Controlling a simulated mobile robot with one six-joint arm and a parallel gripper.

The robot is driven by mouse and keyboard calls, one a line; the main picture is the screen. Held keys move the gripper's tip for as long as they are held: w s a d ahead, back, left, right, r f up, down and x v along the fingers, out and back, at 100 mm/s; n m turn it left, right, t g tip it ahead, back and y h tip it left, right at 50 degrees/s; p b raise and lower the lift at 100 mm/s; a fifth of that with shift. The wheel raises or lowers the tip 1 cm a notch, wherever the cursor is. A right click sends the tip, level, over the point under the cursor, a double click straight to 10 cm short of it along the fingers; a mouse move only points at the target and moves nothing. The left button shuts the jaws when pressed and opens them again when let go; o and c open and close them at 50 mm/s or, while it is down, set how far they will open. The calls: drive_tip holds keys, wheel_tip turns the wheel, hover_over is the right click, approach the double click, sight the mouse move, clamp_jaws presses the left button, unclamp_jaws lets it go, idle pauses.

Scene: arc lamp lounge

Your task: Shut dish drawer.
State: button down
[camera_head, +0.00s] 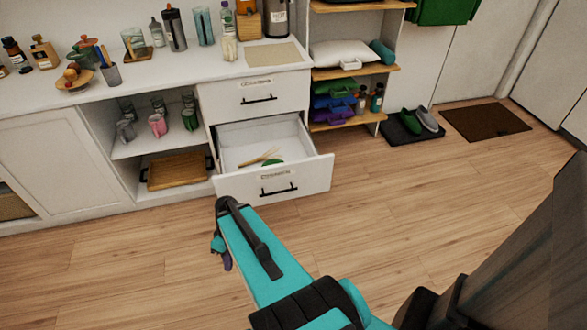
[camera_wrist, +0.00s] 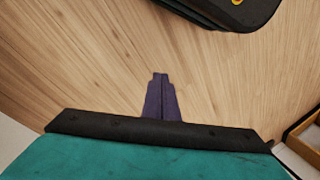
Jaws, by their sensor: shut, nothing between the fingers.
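The dish drawer (camera_head: 310,178) is the lower of two drawers in the white cabinet, and it is pulled open. Its front has a label and a black handle (camera_head: 279,190). A green item (camera_head: 272,162) and a light wooden utensil (camera_head: 258,160) lie inside it. My gripper (camera_head: 226,262) is low over the floor, in front and to the left of the drawer front, apart from it. In the wrist view, my gripper's dark fingers (camera_wrist: 161,97) are together with nothing between them, above the wood floor.
The upper drawer (camera_head: 258,95) is shut. Left of the drawers, an open shelf holds mugs and a wooden tray (camera_head: 176,171). A shelf unit (camera_head: 352,70) stands to the right. Shoes sit on a dark tray (camera_head: 411,129) near a brown mat (camera_head: 484,122). The floor before the cabinet is clear.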

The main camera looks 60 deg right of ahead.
sight(287, 169)
drive_tip(key=w+d+r+n+t+b, duration=0.15)
drive_tip(key=d+r, duration=0.25)
drive_tip(key=d, duration=0.6)
drive_tip(key=w+d+r+n+t+b, duration=0.1)
drive_tip(key=d+r+t+b, duration=0.2)
drive_tip(key=d, duration=0.7)
drive_tip(key=s+d+r+n+t+h, duration=0.1)
drive_tip(key=s+d+r, duration=0.2)
drive_tip(key=d, duration=0.3)
drive_tip(key=s+d+r+n+t+h+b, duration=0.1)
drive_tip(key=s+d+r, duration=0.3)
drive_tip(key=d+r, duration=0.2)
drive_tip(key=s+d+r+n+t+h+b, duration=0.1)
drive_tip(key=s+d+r+t, duration=0.1)
drive_tip(key=d, duration=0.6)
wheel_tip(287, 169, up, 2)
drive_tip(key=shift+s+r+h, duration=0.25)
drive_tip(key=shift+s+h, duration=0.05)
drive_tip(key=shift+s, duration=0.45)
drive_tip(key=shift+w+f+n, duration=0.1)
drive_tip(key=shift+n, duration=0.15)
